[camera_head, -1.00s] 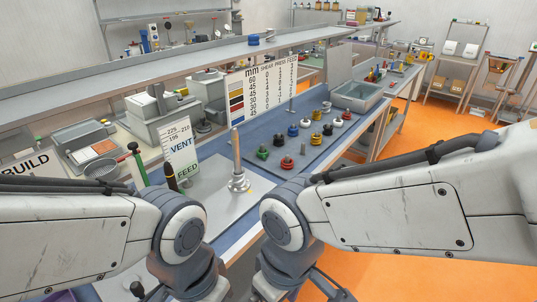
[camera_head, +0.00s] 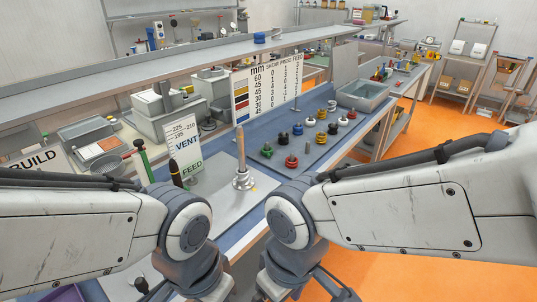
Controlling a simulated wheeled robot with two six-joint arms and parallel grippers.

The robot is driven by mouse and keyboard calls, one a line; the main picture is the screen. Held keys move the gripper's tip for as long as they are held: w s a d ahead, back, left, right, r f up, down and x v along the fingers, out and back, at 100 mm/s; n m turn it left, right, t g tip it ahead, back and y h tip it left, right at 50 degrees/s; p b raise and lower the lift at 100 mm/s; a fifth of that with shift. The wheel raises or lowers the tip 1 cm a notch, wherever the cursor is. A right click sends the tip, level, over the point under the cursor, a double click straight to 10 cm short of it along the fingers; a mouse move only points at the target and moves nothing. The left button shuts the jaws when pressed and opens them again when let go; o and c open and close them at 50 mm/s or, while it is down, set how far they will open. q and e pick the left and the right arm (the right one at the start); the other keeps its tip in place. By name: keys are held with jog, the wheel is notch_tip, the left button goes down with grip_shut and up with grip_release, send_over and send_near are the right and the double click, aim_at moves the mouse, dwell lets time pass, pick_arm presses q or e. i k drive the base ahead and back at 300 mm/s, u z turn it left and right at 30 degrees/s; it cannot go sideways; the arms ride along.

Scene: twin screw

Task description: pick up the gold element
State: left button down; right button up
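Several small ringed elements in different colours stand on a blue-grey mat (camera_head: 330,152) on the bench, right of centre. A gold-yellow element (camera_head: 321,138) stands toward the mat's right side. Nearby are a red element (camera_head: 291,161), a green one (camera_head: 266,151), a black one (camera_head: 283,138) and a blue one (camera_head: 298,129). My two arms come in from the left and right and bend down at the bottom centre, apart from the elements. Neither gripper's fingertips show.
A silver upright shaft on a round base (camera_head: 242,180) stands on a grey plate left of the mat. A number board (camera_head: 268,88) stands behind the mat. A grey bin (camera_head: 364,96) is at the back right. A VENT/FEED sign (camera_head: 186,150) stands left.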

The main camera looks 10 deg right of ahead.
aim_at(320, 140)
jog(key=z, duration=0.5)
jog(key=i, duration=0.5)
jog(key=z, duration=0.6)
jog(key=i, duration=1.3)
jog(key=u, duration=0.85)
jog(key=i, duration=0.4)
jog(key=u, duration=0.4)
